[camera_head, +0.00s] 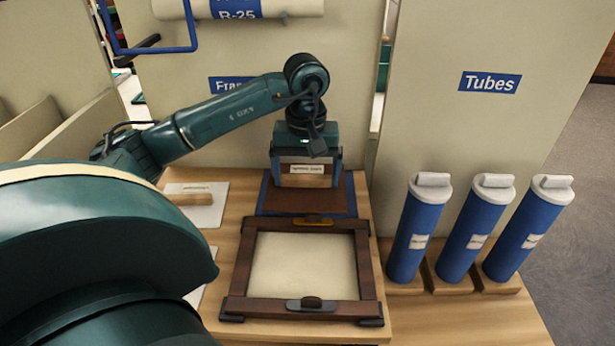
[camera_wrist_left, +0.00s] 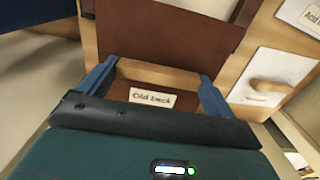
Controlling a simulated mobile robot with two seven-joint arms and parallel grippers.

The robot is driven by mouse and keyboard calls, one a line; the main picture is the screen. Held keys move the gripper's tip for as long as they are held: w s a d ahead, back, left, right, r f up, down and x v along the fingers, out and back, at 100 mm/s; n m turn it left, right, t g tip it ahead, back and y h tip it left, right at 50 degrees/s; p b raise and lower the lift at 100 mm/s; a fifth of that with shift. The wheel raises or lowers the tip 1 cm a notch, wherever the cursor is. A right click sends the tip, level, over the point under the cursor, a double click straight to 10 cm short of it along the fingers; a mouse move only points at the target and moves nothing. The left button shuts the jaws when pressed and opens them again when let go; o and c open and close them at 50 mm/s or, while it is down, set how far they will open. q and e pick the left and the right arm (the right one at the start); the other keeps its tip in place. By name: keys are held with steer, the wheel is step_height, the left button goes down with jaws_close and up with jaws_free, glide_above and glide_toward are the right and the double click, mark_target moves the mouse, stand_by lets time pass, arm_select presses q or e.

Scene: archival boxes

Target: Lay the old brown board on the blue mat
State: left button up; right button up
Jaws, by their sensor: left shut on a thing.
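The old brown board (camera_head: 300,203) is over the blue mat (camera_head: 351,195), whose blue rim shows around it. Whether the board rests fully flat is hard to tell. In the left wrist view the two blue fingers (camera_wrist_left: 155,82) stand either side of that grip, and the label on the board (camera_wrist_left: 152,98) appears to read "Old back". The gripper hides the mat's far part. My right gripper is not in view.
A dark wooden frame (camera_head: 240,268) around a cream panel lies just in front of the mat. A white card with a wooden handle (camera_head: 190,199) lies to the left. Three blue tubes (camera_head: 412,238) stand at the right. An upright panel rises behind the mat.

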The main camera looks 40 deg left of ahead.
mark_target(307, 166)
arm_select(q)
steer(key=w+a, duration=0.3)
steer(key=w, duration=0.1)
steer(key=shift+w+a, duration=0.3)
steer(key=shift+a, duration=0.1)
step_height(307, 166, down, 2)
steer(key=shift+f, duration=0.2)
step_height(307, 166, down, 4)
steer(key=shift+f, duration=0.15)
steer(key=shift+w+a+f+p, duration=0.15)
steer(key=shift+w+a+p, duration=0.05)
steer(key=shift+p, duration=0.1)
steer(key=shift+f, duration=0.25)
steer(key=o, duration=0.7)
steer(key=shift+r, duration=0.1)
